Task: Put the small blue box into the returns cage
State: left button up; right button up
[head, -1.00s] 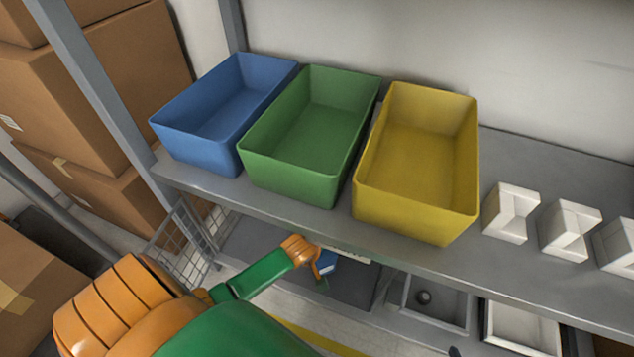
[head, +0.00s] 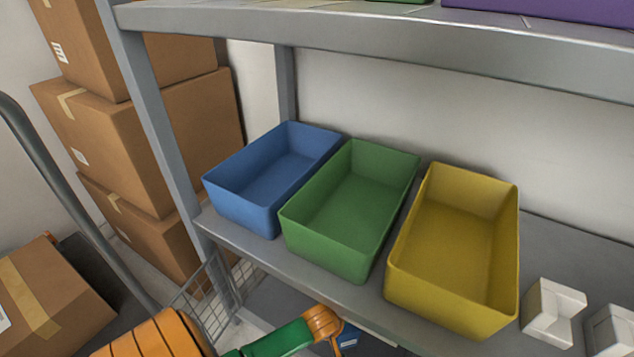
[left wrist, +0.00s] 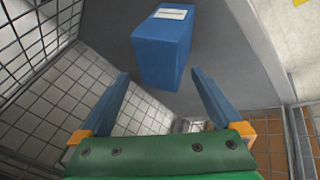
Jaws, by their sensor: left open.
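The small blue box (left wrist: 163,50) with a white label stands on a dark grey surface in the left wrist view. My left gripper (left wrist: 158,76) is open, its two blue fingers apart. The box lies just beyond the fingertips, between their lines, with no clear contact. In the head view my left arm comes in at the bottom, and a small blue patch (head: 347,338) shows beside its orange wrist; I cannot tell whether it is box or finger. The wire mesh cage (head: 212,300) stands left of the wrist, and mesh also fills the left of the wrist view (left wrist: 40,38). My right gripper is not in view.
A grey shelf (head: 268,270) above the wrist carries blue (head: 245,205), green (head: 330,225) and yellow (head: 450,240) open bins, with white holders (head: 553,312) at right. A higher shelf (head: 400,38) crosses the top. Cardboard boxes (head: 150,130) are stacked at left.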

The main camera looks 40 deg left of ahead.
pick_arm(q)
jog(key=s+d+f+m+g+p, duration=0.1)
jog(key=s+d+m, duration=0.2)
jog(key=s+m, duration=0.4)
jog(key=s+d+f+m+g+h+p, duration=0.1)
jog(key=s+d+f+m+g+p, duration=0.1)
jog(key=s+m, duration=0.5)
jog(key=shift+s+d+m+g+h+p, duration=0.3)
jog(key=shift+s+d, duration=0.2)
jog(key=shift+d, duration=0.1)
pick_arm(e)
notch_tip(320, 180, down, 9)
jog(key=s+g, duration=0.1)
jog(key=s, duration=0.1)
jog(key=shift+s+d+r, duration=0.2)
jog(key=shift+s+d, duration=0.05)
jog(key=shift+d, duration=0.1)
